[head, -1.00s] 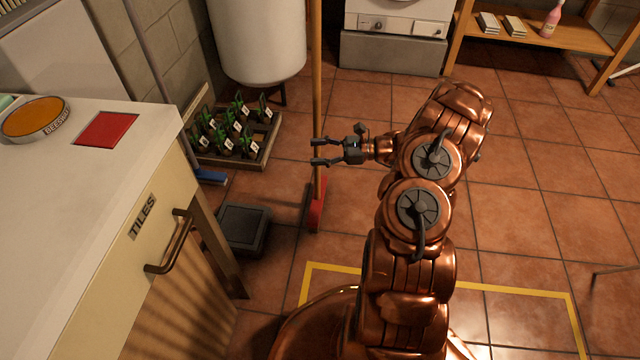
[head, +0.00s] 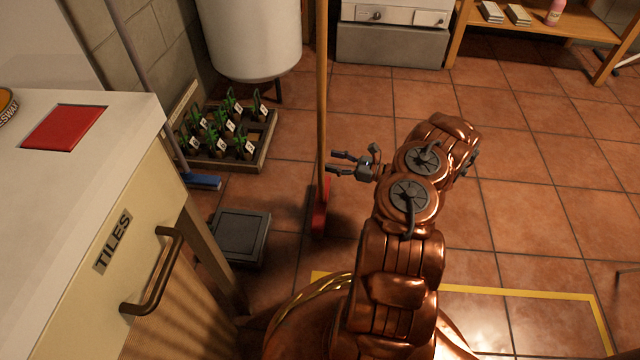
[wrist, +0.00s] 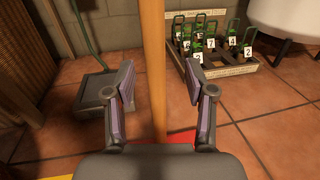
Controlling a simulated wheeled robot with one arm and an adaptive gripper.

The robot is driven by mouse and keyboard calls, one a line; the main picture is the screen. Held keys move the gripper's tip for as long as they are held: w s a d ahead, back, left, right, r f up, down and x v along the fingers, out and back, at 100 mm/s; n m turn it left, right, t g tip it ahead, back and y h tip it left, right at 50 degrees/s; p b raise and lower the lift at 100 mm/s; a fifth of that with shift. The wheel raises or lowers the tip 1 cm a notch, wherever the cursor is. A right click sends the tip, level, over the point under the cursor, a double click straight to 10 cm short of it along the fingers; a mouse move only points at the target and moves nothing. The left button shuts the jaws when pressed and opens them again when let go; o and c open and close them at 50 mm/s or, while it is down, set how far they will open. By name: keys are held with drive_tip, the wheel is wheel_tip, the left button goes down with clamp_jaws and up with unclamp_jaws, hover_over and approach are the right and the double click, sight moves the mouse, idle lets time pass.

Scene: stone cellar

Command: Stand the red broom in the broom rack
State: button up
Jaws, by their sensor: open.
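The red broom stands upright on the tiled floor, its wooden handle (head: 321,90) rising out of the top of the head view and its red head (head: 320,208) at the bottom. My gripper (head: 333,163) is open just right of the handle, low down, with its fingers pointing at it. In the wrist view the handle (wrist: 154,70) runs upright between the two open fingertips (wrist: 159,80), slightly left of middle, with a gap on each side. A bit of the red head (wrist: 182,137) shows beyond the palm. I cannot make out a broom rack in either view.
A dark flat box (head: 240,236) lies left of the broom. A tray of potted plants (head: 225,135) and a blue broom (head: 203,181) are behind it. A white-topped cabinet (head: 150,215) labelled TILES stands at left.

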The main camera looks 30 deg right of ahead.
sight(321, 161)
drive_tip(key=shift+a+f+b+x, duration=0.15)
drive_tip(key=shift+b+x, duration=0.35)
drive_tip(key=shift+x, duration=0.6)
drive_tip(key=shift+a+f+b+x, duration=0.15)
drive_tip(key=shift+b+x, duration=0.3)
drive_tip(key=shift+x, duration=0.7)
drive_tip(key=shift+s, duration=0.2)
drive_tip(key=shift+c, duration=0.3)
clamp_jaws()
